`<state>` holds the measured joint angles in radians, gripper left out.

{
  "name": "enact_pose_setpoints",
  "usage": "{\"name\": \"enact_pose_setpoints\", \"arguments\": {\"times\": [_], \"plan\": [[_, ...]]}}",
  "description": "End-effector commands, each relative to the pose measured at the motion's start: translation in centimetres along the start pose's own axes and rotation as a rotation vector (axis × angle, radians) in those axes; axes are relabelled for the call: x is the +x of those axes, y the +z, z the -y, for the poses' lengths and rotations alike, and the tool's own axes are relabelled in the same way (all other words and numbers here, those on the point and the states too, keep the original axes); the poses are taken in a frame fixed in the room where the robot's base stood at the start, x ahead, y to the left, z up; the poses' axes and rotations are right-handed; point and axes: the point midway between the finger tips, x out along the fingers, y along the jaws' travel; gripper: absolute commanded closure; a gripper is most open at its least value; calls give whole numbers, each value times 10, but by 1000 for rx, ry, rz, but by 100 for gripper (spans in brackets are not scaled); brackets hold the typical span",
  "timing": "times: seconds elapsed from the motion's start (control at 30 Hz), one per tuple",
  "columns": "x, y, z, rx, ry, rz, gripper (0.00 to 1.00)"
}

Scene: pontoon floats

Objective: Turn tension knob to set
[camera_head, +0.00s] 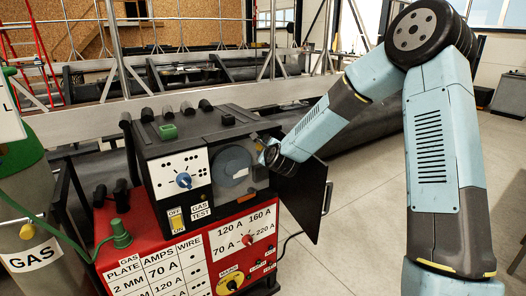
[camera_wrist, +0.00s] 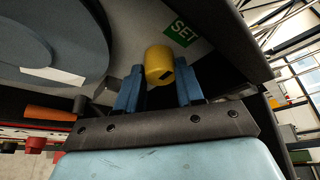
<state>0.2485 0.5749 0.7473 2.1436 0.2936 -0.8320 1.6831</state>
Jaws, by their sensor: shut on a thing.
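The tension knob is a yellow cylinder (camera_wrist: 159,64) with a dark mark on its end, seen in the wrist view between my fingers. My gripper (camera_wrist: 159,85) is shut on it, one blue finger on each side. A green SET label (camera_wrist: 181,33) sits just above and to the right of the knob. In the head view, my gripper (camera_head: 266,152) reaches into the open side compartment of the black wire feeder (camera_head: 215,122). The knob is hidden there behind my gripper and wrist.
A large blue-grey spool (camera_wrist: 45,40) fills the left of the wrist view. The compartment door (camera_head: 310,200) hangs open at the right, close to my wrist. The red welder (camera_head: 170,262) stands below, with a gas cylinder (camera_head: 28,215) at left. The floor (camera_head: 360,215) at right is clear.

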Motion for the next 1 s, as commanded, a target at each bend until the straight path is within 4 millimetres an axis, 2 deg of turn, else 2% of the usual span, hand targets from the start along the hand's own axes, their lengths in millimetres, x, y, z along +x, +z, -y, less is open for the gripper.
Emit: {"name": "enact_pose_setpoints", "arguments": {"times": [0.03,0.73,0.77,1.0], "plan": [[-1,-6,-4,20,19,-9,93],[-1,-5,-5,82,50,-7,93],[-1,-5,-5,82,50,-7,61],[-1,-3,-3,81,44,-4,38]]}}
